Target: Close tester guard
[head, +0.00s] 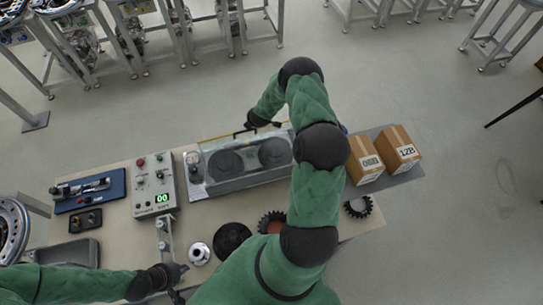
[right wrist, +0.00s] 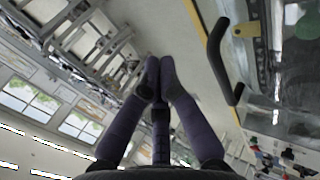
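The tester (head: 250,182) sits at the back of the table, with two dark round discs (head: 225,162) inside. Its clear guard has a yellow edge and a black handle (head: 243,132) along the far side. The handle also shows in the right wrist view (right wrist: 217,62). I cannot tell how far the guard is open. My right gripper (head: 254,121) is beyond the far edge, beside the handle. In the right wrist view its fingertips (right wrist: 159,76) meet with nothing between them, apart from the handle. My left gripper (head: 184,281) is open and empty low over the table's front left.
A control box (head: 153,186) with a green display stands left of the tester. Two cardboard boxes (head: 402,147) stand at the right. Gears (head: 358,207), a dark disc (head: 232,238) and a metal flange (head: 198,253) lie in front.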

